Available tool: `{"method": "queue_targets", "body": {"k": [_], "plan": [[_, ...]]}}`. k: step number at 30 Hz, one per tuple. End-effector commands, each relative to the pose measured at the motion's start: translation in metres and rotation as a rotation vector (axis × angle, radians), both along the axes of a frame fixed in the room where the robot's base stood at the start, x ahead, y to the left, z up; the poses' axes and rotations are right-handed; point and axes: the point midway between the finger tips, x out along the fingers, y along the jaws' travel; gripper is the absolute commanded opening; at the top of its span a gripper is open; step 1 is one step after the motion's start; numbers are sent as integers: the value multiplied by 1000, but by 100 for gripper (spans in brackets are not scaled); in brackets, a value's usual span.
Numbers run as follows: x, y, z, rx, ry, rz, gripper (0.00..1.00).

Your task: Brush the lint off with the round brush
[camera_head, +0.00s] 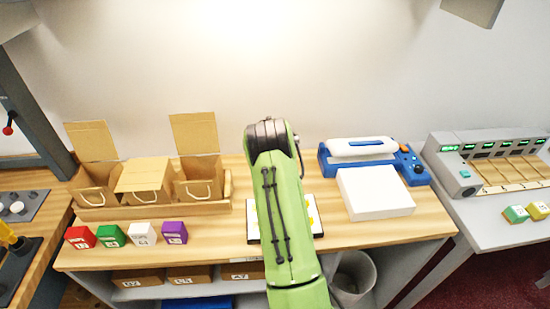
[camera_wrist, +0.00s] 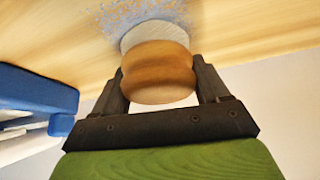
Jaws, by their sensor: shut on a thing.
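The round brush (camera_wrist: 158,78) has a turned wooden handle and a pale bristle end. In the wrist view my gripper (camera_wrist: 159,70) is shut on its handle, one dark finger on each side. The lint (camera_wrist: 122,14) is a patch of blue-grey specks on the wooden counter, around and beyond the bristle end. The bristle end is over the patch; I cannot tell whether it touches. In the head view my green arm hides the gripper, the brush and the lint.
On the counter (camera_head: 347,232), a white box (camera_head: 375,194) and a blue device (camera_head: 412,166) stand right of my arm. A board with yellow marks (camera_head: 314,217) is partly behind it. Cardboard boxes (camera_head: 143,178) and several coloured blocks (camera_head: 142,233) stand left.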

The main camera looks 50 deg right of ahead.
Motion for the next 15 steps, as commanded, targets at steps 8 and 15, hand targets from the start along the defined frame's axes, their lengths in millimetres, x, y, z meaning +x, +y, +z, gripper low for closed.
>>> {"method": "queue_targets", "body": {"k": [8,15], "plan": [[-21,18,-3,0,0,0,50],[-30,25,-2,0,1,0,50]]}}
